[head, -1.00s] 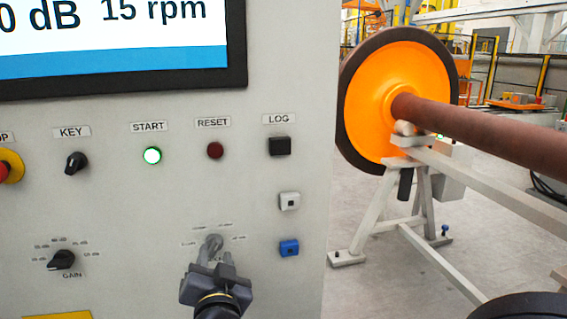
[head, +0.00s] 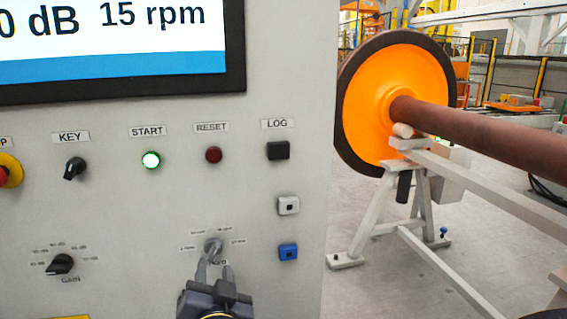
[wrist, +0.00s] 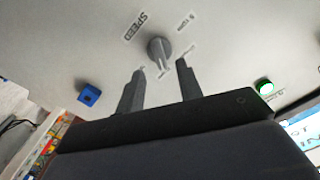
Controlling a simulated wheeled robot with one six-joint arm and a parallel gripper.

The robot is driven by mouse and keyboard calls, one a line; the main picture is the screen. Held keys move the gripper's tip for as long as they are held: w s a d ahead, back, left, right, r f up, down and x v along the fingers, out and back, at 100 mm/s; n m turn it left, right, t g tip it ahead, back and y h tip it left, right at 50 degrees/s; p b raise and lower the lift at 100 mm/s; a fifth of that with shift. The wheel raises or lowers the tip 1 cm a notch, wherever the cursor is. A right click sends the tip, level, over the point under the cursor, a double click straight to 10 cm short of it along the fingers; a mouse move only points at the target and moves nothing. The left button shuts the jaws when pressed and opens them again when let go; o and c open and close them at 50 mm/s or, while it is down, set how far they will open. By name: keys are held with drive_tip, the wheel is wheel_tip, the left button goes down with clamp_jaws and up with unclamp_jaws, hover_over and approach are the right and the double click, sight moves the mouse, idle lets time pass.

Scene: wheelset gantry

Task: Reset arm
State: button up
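My gripper (head: 215,275) is at the bottom of the head view, just below the grey speed knob (head: 213,246) on the control panel. In the wrist view my gripper (wrist: 161,68) has its two fingers apart with nothing between them. The speed knob (wrist: 160,48) lies just beyond the fingertips, in line with the gap, and looks clear of them. Its SPEED label (wrist: 134,26) is readable in the wrist view and partly hidden by the fingers in the head view.
An orange wheel (head: 395,105) on a stand is at right.

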drive_tip(key=v, duration=0.6)
drive_tip(key=b+x, duration=0.1)
drive_tip(key=x, duration=0.9)
drive_tip(key=shift+w+f, duration=0.1)
drive_tip(key=shift+w, duration=0.1)
drive_tip(key=shift+w+r+n+p, duration=0.2)
drive_tip(key=shift+r+n+p, duration=0.1)
drive_tip(key=shift+p, duration=0.35)
drive_tip(key=shift+s+a+r+n+p, duration=0.1)
drive_tip(key=shift+s+n+p, duration=0.05)
drive_tip(key=shift+n+p, duration=0.9)
drive_tip(key=n+p, duration=0.3)
drive_tip(key=n, duration=0.1)
drive_tip(key=shift+n, duration=0.35)
drive_tip(key=n+p, duration=0.3)
drive_tip(key=n, duration=0.1)
drive_tip(key=shift+a, duration=0.1)
approach(212, 252)
drive_tip(key=shift+s+f+n, duration=0.25)
drive_tip(key=shift+s+n, duration=0.05)
drive_tip(key=shift+s, duration=0.55)
drive_tip(key=shift+d+r, duration=0.1)
drive_tip(key=shift+d, duration=0.1)
